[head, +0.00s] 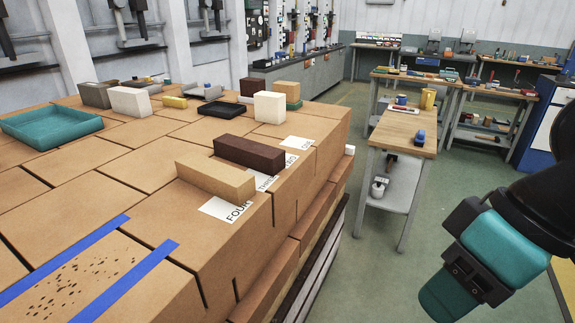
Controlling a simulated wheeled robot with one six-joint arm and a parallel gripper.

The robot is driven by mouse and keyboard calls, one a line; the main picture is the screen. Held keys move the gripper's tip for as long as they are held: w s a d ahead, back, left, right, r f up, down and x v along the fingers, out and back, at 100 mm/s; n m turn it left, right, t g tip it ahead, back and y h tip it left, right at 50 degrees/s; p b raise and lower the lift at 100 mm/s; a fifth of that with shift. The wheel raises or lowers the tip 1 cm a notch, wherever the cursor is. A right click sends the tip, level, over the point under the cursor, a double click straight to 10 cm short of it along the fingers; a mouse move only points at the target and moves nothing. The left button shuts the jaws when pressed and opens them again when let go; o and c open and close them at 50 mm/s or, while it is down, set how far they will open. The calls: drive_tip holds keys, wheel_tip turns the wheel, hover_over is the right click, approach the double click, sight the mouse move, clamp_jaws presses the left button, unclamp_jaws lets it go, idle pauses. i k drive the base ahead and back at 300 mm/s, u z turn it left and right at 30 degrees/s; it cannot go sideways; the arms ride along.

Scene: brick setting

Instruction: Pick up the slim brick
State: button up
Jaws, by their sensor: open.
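Two long, narrow bricks lie near the right edge of the stack of cartons. The tan brick (215,178) is nearest, beside a white label reading "FOUR" (226,208). The dark brown brick (249,153) lies just behind it, beside another partly covered label. A small, thin dark brown brick (252,87) is farther back. I cannot tell for sure which is the slim brick. Part of my arm, black and teal, hangs at the lower right, away from the bricks over the floor. My gripper's fingertips do not show.
A cream block (269,107) stands behind the brown brick, near a dark flat tray (222,110). A teal tray (52,127), a white block (130,101) and a grey block (97,94) stand at the left. Blue tape strips (128,282) mark the front carton. A wooden workbench (403,128) stands beyond.

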sight(235, 186)
drive_tip(key=z, duration=1.15)
drive_tip(key=i, duration=1.05)
drive_tip(key=u, duration=3.45)
drive_tip(key=i, duration=0.5)
